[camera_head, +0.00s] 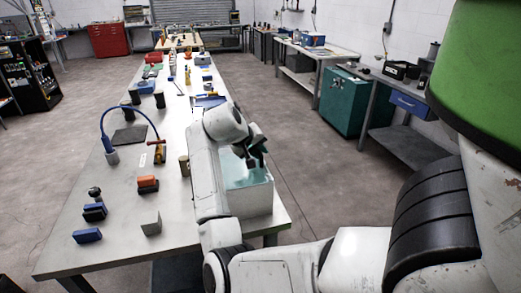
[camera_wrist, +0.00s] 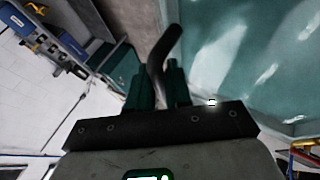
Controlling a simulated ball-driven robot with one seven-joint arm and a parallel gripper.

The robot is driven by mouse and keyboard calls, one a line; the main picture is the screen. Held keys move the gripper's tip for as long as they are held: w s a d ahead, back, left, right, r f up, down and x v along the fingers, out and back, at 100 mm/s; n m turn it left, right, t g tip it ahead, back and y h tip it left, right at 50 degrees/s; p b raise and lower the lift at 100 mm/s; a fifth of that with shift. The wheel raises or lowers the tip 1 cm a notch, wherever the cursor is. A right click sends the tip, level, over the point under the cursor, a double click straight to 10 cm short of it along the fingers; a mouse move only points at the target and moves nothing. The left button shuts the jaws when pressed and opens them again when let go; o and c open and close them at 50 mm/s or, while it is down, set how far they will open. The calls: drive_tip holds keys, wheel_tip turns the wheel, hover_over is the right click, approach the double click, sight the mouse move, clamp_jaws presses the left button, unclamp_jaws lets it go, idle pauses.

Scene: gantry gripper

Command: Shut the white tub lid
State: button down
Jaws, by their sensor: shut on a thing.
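The white tub (camera_head: 252,203) stands at the near right corner of the long table, partly hidden by my arm. A teal surface (camera_head: 238,170) shows at its top; I cannot tell from the head view how far the lid is open. My gripper (camera_head: 256,160) is over the tub's top. In the wrist view my gripper (camera_wrist: 160,82) is shut on a dark curved handle (camera_wrist: 165,43), which rises between the fingers. A glossy teal panel (camera_wrist: 235,60) fills the right of that view; whether it is the lid or the tub's inside is unclear.
The long white table (camera_head: 120,215) holds a grey block (camera_head: 151,223), a blue-hosed stand (camera_head: 112,156), an orange and dark block (camera_head: 148,184) and several small items left of my arm. The floor right of the table is clear up to a teal cabinet (camera_head: 345,100).

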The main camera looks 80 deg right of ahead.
drive_tip(key=shift+s+f, duration=0.1)
drive_tip(key=shift+f, duration=0.2)
drive_tip(key=c, duration=1.1)
unclamp_jaws()
drive_tip(key=shift+f, duration=0.1)
drive_tip(key=v, duration=0.5)
drive_tip(key=b+v, duration=0.1)
drive_tip(key=v, duration=0.5)
drive_tip(key=shift+d+r+b, duration=0.15)
drive_tip(key=shift+r+b, duration=0.15)
